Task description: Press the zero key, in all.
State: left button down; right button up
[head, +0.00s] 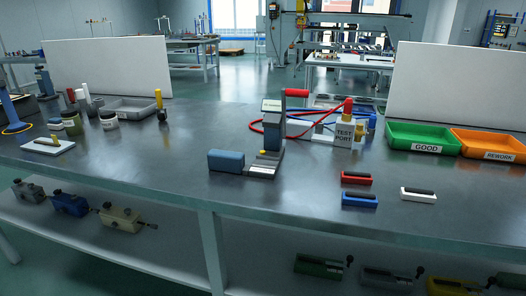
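A dark upright bench device (271,142) stands near the middle of the table, with a pale panel (272,105) high on it and a red handle (296,93) at its top right. A small yellow spot (262,152) shows low on its front; I cannot tell whether this is the zero key, and no key marking is legible. A light grey plate (262,171) lies at its foot. A blue block (226,160) sits at its left. Neither of my grippers is in view.
A TEST PORT block (344,135) with red and blue cables stands to the right. Red (356,178), blue (360,199) and white (418,195) pieces lie in front. Green GOOD (412,150) and orange REWORK (500,157) trays stand right. The table's front middle is clear.

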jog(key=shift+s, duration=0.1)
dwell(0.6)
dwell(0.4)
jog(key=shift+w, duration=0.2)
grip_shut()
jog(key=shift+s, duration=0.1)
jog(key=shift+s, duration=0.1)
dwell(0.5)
